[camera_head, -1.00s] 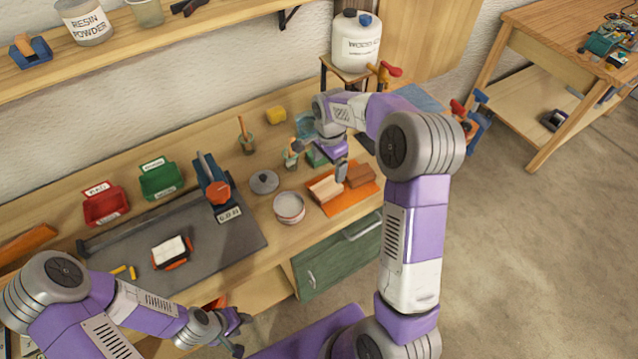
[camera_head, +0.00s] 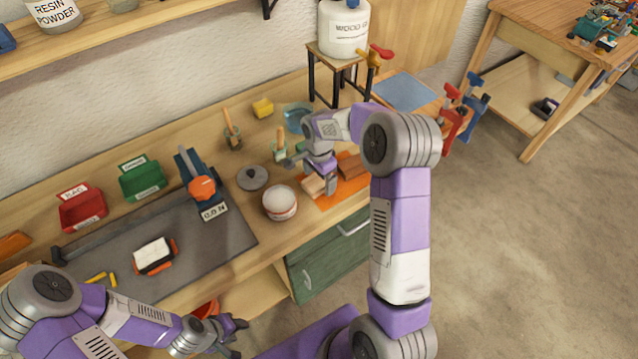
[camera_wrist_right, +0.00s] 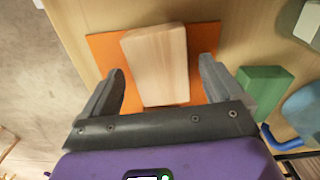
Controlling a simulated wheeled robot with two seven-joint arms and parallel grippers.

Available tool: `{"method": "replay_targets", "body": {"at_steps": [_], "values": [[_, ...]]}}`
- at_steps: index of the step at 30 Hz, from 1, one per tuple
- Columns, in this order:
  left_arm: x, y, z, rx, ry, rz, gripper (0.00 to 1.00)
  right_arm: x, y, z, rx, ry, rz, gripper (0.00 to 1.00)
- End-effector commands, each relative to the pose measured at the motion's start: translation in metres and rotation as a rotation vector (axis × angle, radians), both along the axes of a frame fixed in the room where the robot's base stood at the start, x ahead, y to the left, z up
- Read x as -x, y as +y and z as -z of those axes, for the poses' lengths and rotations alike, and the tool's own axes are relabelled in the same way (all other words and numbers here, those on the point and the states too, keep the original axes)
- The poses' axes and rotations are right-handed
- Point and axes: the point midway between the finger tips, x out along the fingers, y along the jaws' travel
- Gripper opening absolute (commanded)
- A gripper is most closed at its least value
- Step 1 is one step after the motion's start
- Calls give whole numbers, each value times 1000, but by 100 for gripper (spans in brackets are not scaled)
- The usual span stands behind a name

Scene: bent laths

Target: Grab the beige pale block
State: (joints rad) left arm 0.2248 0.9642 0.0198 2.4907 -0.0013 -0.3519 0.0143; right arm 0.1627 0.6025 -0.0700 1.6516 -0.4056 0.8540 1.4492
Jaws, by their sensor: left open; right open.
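The beige pale block (camera_head: 313,187) lies on an orange mat (camera_head: 338,197) at the bench's front edge, partly hidden by my right gripper in the head view. In the right wrist view the block (camera_wrist_right: 157,62) shows pale wood grain and lies between the two fingers. My right gripper (camera_wrist_right: 162,70) is open, with a gap on both sides of the block; it also shows in the head view (camera_head: 310,174) over the block. My left gripper (camera_head: 238,337) is open and empty, in front of the bench at the bottom.
A white tub (camera_head: 280,203) and a grey lid (camera_head: 252,178) stand to the left. A green block (camera_wrist_right: 264,88) lies beside the right finger in the wrist view. A jug stand (camera_head: 337,62) rises behind.

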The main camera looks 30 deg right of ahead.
Motion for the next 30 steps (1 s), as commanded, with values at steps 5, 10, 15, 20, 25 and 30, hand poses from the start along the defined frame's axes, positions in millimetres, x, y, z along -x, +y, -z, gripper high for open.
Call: {"method": "replay_targets", "body": {"at_steps": [5,10,15,20,25,30], "values": [[0,0,1,0,0,0,43,0,0,9,0,-2,0,94],[0,0,1,0,0,0,43,0,0,8,0,-2,0,84],[0,0,1,0,0,0,43,0,0,8,0,-2,0,58],[0,0,1,0,0,0,43,0,0,8,0,-2,0,34],[0,0,1,0,0,0,43,0,0,9,0,-1,0,32],[0,0,0,0,0,0,43,-1,0,-1,0,-3,0,32]]}}
